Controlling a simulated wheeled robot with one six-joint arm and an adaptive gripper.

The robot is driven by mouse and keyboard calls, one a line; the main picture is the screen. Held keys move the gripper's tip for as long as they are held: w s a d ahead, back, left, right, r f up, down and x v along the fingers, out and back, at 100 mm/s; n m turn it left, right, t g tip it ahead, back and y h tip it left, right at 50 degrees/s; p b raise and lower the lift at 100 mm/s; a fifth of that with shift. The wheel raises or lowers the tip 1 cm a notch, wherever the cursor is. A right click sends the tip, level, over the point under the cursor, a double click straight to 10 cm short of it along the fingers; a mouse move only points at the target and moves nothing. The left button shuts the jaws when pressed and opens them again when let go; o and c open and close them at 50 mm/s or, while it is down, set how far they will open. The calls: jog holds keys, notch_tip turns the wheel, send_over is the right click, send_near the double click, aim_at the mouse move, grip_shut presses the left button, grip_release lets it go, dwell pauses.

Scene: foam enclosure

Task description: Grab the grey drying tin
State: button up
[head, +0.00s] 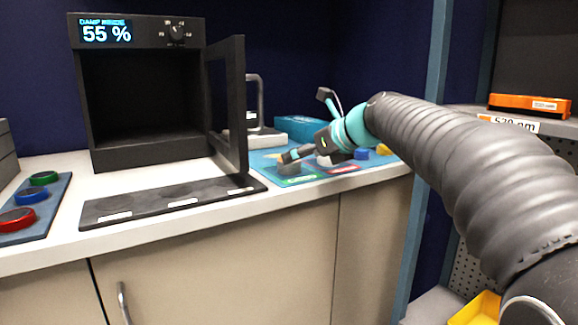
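A small grey tin (289,170) sits on the green-marked part of a blue mat (263,158) on the counter, right of the open black cabinet. My gripper (284,158) reaches in from the right and is just above this tin, partly overlapping it in the head view. Whether the fingers touch the tin, and how far apart they are, is too small to tell. A paler lid or tin shows beside it under my gripper, partly hidden.
The black cabinet (140,30) reads 55 % and its door (229,105) stands open, close to the mat. A dark strip with white labels (165,203) lies in front. Blue (361,154) and yellow (383,150) pieces sit farther right. Coloured round lids (33,196) lie at left.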

jog(key=shift+x, duration=2.65)
jog(key=shift+s+a+r, duration=0.1)
jog(key=shift+s, duration=0.05)
jog(key=shift+c, duration=0.2)
jog(key=c, duration=1.2)
